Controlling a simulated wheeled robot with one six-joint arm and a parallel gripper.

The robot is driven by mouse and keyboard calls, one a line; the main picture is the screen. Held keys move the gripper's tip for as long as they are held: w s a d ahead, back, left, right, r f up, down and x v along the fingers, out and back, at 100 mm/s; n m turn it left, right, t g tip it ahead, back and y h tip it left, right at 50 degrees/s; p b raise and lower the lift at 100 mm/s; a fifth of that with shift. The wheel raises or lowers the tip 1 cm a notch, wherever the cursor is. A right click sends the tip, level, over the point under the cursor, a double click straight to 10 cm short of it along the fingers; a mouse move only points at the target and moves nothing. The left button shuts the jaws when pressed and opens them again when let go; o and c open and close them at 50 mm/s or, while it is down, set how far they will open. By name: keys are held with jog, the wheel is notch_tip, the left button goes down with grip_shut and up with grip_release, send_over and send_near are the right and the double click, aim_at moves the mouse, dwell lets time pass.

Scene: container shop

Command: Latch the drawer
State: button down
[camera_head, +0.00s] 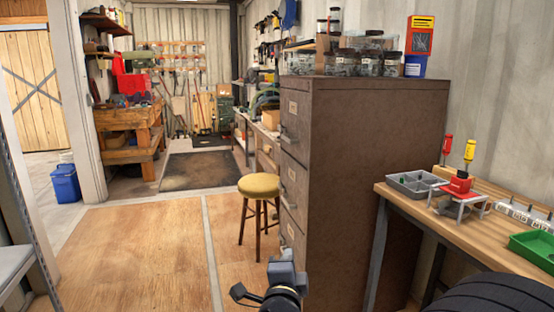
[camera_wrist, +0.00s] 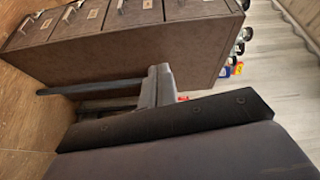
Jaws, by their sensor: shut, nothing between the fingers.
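A brown filing cabinet (camera_head: 375,180) stands right of centre in the head view, with its drawer fronts (camera_head: 294,155) facing left. The drawers carry pale label holders and metal handles; those in view look flush, but I cannot tell whether any is latched. The lowest part of the front is hidden behind my arm. In the wrist view the cabinet (camera_wrist: 130,52) lies tilted across the top, its drawer fronts (camera_wrist: 92,22) at upper left. My gripper (camera_head: 284,270) is low in the head view, in front of the cabinet, and its shut, empty fingers show in the wrist view (camera_wrist: 158,72).
A workbench (camera_head: 395,190) with a grey tray (camera_head: 412,184), red tool and green bin (camera_head: 533,248) stands right of the cabinet. Jars (camera_head: 368,63) sit on top of it. A yellow stool (camera_head: 259,187) stands to its left. The wooden floor (camera_head: 140,250) at left is open.

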jog(key=s+d+r+m+g+h+p, duration=0.2)
jog(key=s+r+m+h, duration=0.2)
jog(key=r+m+h, duration=0.3)
jog(key=shift+s+m+h+p, duration=0.25)
jog(key=shift+m+h+p, duration=0.1)
jog(key=shift+m+h, duration=2.2)
jog(key=shift+d, duration=0.1)
